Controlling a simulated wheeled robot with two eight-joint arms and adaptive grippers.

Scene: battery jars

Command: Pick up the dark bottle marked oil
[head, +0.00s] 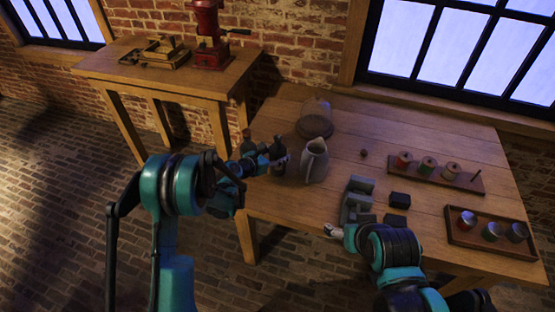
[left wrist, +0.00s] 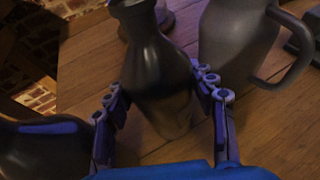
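A dark bottle (head: 277,152) stands near the left edge of the wooden table. In the left wrist view the dark bottle (left wrist: 160,75) rises between the two fingers of my left gripper (left wrist: 162,88). The fingers flank it closely on both sides, and the gripper looks open around it. No marking is readable on it. A second dark bottle (left wrist: 40,145) with a blue patch is at the lower left of the wrist view, outside the fingers. My left gripper (head: 265,163) also shows in the head view. My right gripper (head: 333,230) is at the table's front edge; its fingers are unclear.
A grey jug (head: 315,163) stands just right of the bottle. A domed jar (head: 315,117) is behind it. Grey blocks (head: 358,198), a spool rack (head: 440,172) and a tray of small jars (head: 483,248) lie to the right. A side table (head: 120,62) holds a red grinder (head: 210,40).

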